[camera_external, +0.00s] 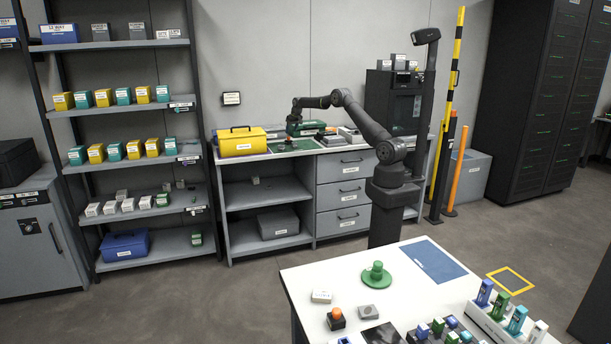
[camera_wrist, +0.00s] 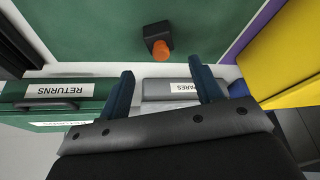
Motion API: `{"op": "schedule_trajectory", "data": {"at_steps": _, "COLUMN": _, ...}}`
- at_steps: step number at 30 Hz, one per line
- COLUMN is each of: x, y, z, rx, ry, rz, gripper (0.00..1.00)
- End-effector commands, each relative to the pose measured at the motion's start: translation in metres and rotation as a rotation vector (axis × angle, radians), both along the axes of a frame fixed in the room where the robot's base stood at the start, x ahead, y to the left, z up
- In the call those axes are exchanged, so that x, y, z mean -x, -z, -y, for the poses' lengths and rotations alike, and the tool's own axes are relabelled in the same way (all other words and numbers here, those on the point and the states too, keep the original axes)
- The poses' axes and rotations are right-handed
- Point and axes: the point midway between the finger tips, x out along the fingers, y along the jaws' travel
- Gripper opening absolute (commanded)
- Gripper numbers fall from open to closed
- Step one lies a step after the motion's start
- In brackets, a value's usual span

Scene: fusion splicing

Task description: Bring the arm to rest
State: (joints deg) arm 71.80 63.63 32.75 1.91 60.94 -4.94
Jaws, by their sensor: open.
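My arm reaches from its dark column (camera_external: 385,205) across to the back counter, with its end low over the counter top. My gripper (camera_external: 293,128) is small there, beside the yellow case (camera_external: 242,141). In the wrist view my gripper (camera_wrist: 161,68) shows two dark blue fingers spread apart with nothing held between them. A black block with an orange knob (camera_wrist: 158,40) sits on a green mat (camera_wrist: 85,32) beyond the fingertips.
In the wrist view a green box labelled RETURNS (camera_wrist: 52,92), a grey SPARES box (camera_wrist: 170,86) and the yellow case (camera_wrist: 285,55) lie close around the fingers. A white table (camera_external: 325,270) with splicing items stands in front; open floor (camera_external: 200,300) lies left.

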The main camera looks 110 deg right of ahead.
Motion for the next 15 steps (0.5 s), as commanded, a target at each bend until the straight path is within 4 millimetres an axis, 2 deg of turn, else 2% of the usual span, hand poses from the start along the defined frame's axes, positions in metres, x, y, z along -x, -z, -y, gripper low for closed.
{"op": "schedule_trajectory", "data": {"at_steps": 1, "x": -0.001, "y": 0.01, "z": 0.003, "rx": -0.002, "ry": 0.0, "rz": -0.001, "gripper": 0.59}}
{"op": "schedule_trajectory", "data": {"at_steps": 9, "x": -0.008, "y": 0.05, "z": 0.019, "rx": -0.002, "ry": 0.0, "rz": -0.001, "gripper": 0.59}}
{"op": "schedule_trajectory", "data": {"at_steps": 15, "x": -0.011, "y": 0.071, "z": 0.027, "rx": -0.001, "ry": 0.0, "rz": 0.0, "gripper": 0.59}}
